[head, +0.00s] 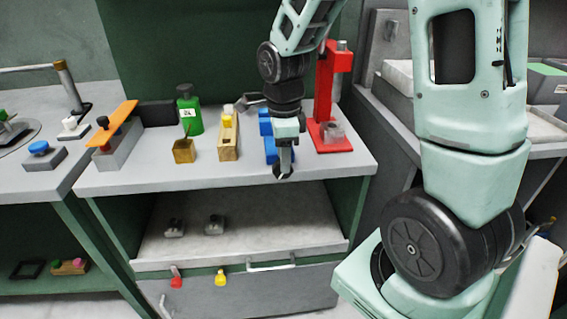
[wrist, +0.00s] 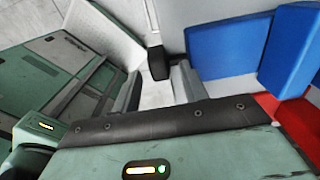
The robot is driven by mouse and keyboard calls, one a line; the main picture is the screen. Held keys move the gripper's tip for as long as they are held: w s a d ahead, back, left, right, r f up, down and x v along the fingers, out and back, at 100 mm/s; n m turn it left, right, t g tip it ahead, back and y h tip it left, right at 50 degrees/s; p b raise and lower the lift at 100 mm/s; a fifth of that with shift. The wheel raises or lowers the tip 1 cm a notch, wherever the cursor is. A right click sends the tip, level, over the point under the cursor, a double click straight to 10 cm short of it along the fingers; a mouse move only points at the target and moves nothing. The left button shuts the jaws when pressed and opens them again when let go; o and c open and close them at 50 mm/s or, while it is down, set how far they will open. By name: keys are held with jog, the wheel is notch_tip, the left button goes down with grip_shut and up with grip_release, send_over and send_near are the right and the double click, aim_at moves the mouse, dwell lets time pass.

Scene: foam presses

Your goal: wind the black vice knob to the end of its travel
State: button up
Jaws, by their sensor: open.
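The blue vice (head: 265,124) stands near the front right of the grey bench, partly hidden by my arm. Its blue blocks (wrist: 228,46) fill the upper right of the wrist view. The black vice knob (wrist: 158,62) shows in the wrist view, just beyond the gap between my fingertips. My gripper (head: 284,172) points down at the bench's front edge, in front of the vice. In the wrist view my gripper (wrist: 157,88) is open, with one finger each side of the knob's line. I cannot tell whether either finger touches the knob.
A red press (head: 328,100) stands close right of the vice. A wooden block with a yellow top (head: 229,135), a brass cup (head: 184,151) and a green bottle (head: 189,112) stand to the left. Below is an open shelf (head: 270,230).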

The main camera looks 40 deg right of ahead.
jog(key=shift+f, duration=1.05)
grip_shut()
